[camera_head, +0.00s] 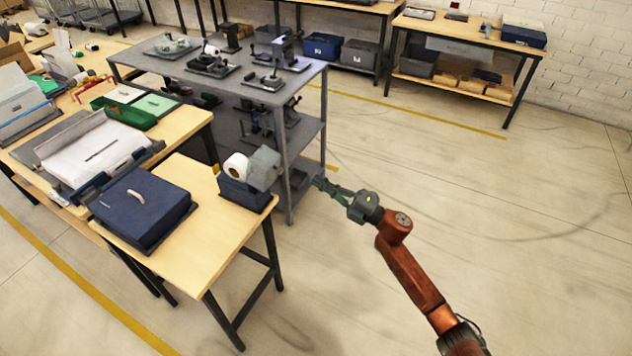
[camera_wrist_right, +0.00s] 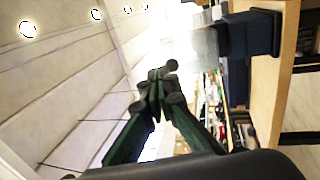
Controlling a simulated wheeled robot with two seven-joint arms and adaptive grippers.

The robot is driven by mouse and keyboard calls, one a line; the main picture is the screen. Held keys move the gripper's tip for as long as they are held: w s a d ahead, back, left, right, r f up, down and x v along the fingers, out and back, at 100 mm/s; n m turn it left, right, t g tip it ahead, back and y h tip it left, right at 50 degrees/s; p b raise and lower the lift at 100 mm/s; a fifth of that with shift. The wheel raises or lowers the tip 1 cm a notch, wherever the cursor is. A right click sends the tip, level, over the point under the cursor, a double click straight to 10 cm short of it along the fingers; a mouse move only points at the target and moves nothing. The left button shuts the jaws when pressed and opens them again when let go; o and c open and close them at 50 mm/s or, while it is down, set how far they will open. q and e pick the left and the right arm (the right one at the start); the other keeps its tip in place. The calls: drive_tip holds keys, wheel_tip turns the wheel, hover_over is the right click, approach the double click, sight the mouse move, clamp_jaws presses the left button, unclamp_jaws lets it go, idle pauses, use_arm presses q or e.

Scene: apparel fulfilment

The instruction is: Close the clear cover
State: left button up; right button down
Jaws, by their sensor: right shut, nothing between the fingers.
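The clear cover (camera_head: 265,166) is a translucent grey panel standing raised at the right side of a dark blue box (camera_head: 245,195). A white roll (camera_head: 237,166) sits in the box's open top. The box stands at the right corner of the light wooden table. My right gripper (camera_head: 320,183) is to the right of the box and cover, apart from both, over the floor. It is shut and empty. In the right wrist view its fingertips (camera_wrist_right: 160,74) meet, with the cover (camera_wrist_right: 195,47) and the dark box (camera_wrist_right: 250,42) beyond them. My left gripper is out of view.
The wooden table (camera_head: 222,225) also holds a larger dark blue lidded box (camera_head: 140,205) at the left. A grey metal shelf unit (camera_head: 300,85) with several small fixtures stands close behind the box. The floor to the right of the table is open.

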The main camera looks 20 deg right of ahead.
sight(280, 158)
drive_tip(key=b+x, duration=0.1)
drive_tip(key=x, duration=0.9)
drive_tip(key=shift+w+a+f, duration=0.1)
drive_tip(key=shift+w+a, duration=0.1)
drive_tip(key=shift+w, duration=0.1)
drive_tip(key=shift+w+a+b, duration=0.1)
drive_tip(key=shift+w+b, duration=0.1)
drive_tip(key=shift+b, duration=0.1)
drive_tip(key=shift+w+a, duration=0.1)
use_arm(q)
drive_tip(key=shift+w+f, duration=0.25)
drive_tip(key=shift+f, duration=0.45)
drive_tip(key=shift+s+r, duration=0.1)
use_arm(e)
drive_tip(key=shift+r, duration=0.2)
